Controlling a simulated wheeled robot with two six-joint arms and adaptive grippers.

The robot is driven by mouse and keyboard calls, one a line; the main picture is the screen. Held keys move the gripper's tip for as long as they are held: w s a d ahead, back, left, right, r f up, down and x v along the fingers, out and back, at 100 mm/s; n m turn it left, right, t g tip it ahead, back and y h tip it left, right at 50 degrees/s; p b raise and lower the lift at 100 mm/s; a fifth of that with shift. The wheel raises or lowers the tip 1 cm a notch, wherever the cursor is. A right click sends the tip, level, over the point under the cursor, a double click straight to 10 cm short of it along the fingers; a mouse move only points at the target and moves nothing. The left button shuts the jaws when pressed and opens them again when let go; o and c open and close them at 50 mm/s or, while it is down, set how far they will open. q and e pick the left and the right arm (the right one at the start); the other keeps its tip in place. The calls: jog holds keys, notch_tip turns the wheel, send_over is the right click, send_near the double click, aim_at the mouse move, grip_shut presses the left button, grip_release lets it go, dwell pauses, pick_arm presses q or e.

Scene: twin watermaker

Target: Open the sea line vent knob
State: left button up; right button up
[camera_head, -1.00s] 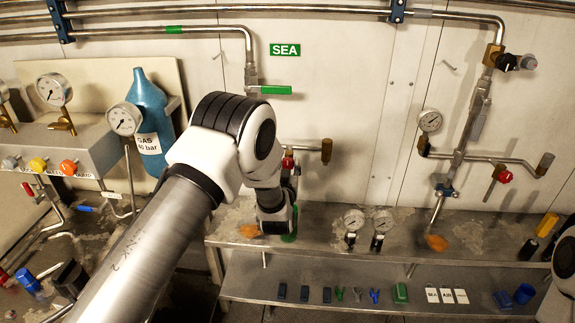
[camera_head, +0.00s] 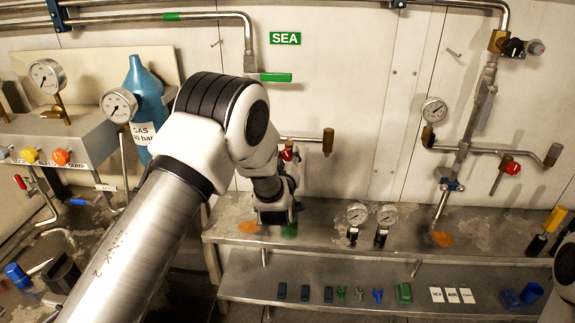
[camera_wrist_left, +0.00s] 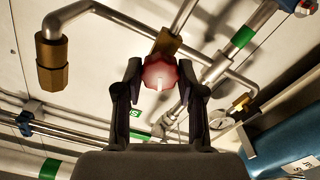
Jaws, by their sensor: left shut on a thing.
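The red vent knob (camera_head: 288,154) sits on the sea line pipework, below the green-handled valve (camera_head: 275,77) and the green SEA sign (camera_head: 285,38). In the left wrist view the red knob (camera_wrist_left: 158,72) is between the two dark fingers of my left gripper (camera_wrist_left: 160,80), which is shut on it. A brass fitting (camera_wrist_left: 166,43) shows just behind the knob. In the head view my left gripper (camera_head: 289,173) reaches up to the knob from below, and my forearm hides part of it. My right gripper is not in view; only a white arm part shows at the right edge.
A brass-ended side pipe (camera_head: 328,141) sticks out right of the knob. Two gauges (camera_head: 357,214) stand on the metal shelf (camera_head: 410,238) below. A blue bottle (camera_head: 146,95) and a gauge panel are at left. Another red knob (camera_head: 513,168) is on the right-hand line.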

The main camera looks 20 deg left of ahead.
pick_arm(q)
jog(key=n+b, duration=0.9)
jog(key=b, duration=0.1)
jog(key=f+n+b, duration=0.1)
jog(key=n+b, duration=0.4)
jog(key=b, duration=0.1)
jog(key=shift+a+n, duration=0.1)
jog(key=shift+n, duration=0.2)
jog(key=shift+r+n+b, duration=0.2)
jog(key=shift+n+b, duration=1)
jog(key=shift+b, duration=0.05)
jog(key=o, duration=1.1)
jog(key=shift+s, duration=0.1)
jog(key=v, duration=1.2)
jog(key=shift+r, duration=0.1)
